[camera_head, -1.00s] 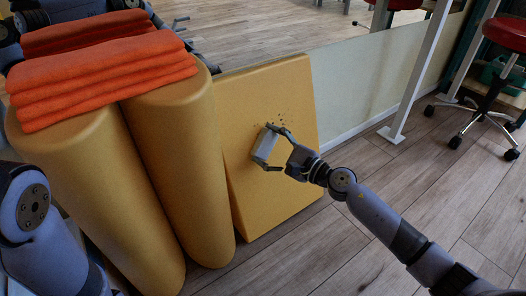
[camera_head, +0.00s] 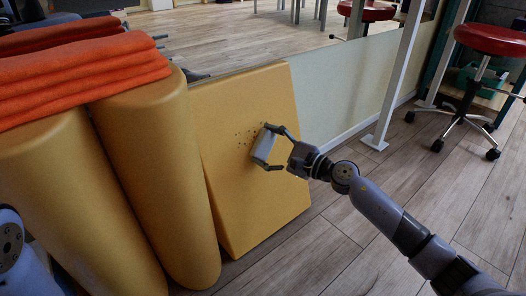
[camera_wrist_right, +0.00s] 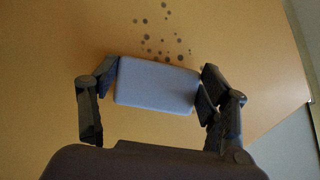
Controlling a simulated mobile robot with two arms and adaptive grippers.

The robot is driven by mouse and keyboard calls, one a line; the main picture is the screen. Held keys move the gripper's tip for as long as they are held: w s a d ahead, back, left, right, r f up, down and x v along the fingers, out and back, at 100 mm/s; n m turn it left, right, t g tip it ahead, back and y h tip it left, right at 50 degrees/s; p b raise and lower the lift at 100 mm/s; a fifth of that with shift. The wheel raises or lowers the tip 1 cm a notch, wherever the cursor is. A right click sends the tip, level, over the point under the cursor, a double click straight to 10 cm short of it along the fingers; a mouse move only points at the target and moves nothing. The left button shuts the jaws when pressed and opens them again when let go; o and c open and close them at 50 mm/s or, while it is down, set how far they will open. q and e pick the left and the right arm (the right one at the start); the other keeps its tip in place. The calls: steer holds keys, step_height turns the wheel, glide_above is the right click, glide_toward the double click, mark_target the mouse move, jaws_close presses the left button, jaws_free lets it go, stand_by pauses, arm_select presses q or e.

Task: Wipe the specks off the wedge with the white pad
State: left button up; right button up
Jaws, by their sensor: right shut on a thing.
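The yellow wedge (camera_head: 230,190) leans against the low wall with its broad face toward me. Several dark specks (camera_head: 243,139) sit on its upper middle; they also show in the right wrist view (camera_wrist_right: 161,36), just beyond the pad. My right gripper (camera_head: 277,149) is shut on the white pad (camera_head: 264,144), one finger at each end. The pad is at the wedge face just right of the specks; I cannot tell whether it touches. In the right wrist view the pad (camera_wrist_right: 157,84) lies between both fingers. My left gripper is not in view.
Two yellow rolls (camera_head: 163,190) stand left of the wedge, with folded orange towels (camera_head: 75,75) on top. A white post (camera_head: 398,80) and a red stool (camera_head: 492,40) stand at the right. The wood floor (camera_head: 330,245) before the wedge is clear.

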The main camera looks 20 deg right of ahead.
mark_target(272, 134)
steer(key=shift+w+d+f+b, duration=0.1)
steer(key=shift+w+d+b, duration=0.15)
steer(key=shift+d+b, duration=0.25)
steer(key=shift+w+d+f+b, duration=0.1)
steer(key=shift+w+d+b, duration=0.1)
steer(key=shift+d+b, duration=0.3)
steer(key=shift+w+d+r, duration=0.15)
steer(key=shift+w+d, duration=0.1)
steer(key=shift+d, duration=0.5)
steer(key=shift+w+a+r+p, duration=0.1)
steer(key=shift+a+r+p, duration=0.1)
steer(key=shift+r+p, duration=0.4)
steer(key=shift+w+a+r+p, duration=0.1)
steer(key=shift+a+r+p, duration=0.15)
steer(key=shift+p, duration=0.65)
steer(key=shift+s+a+f, duration=0.1)
steer(key=shift+s+a, duration=0.05)
steer(key=shift+a, duration=0.25)
steer(key=shift+s+a+p, duration=0.6)
steer(key=shift+a+p, duration=0.45)
steer(key=shift+a, duration=0.5)
steer(key=shift+s+a+p, duration=0.6)
steer(key=shift+a+p, duration=0.5)
steer(key=shift+a, duration=0.5)
steer(key=shift+s+a+p, duration=0.6)
steer(key=shift+a+p, duration=0.45)
steer(key=shift+a, duration=0.5)
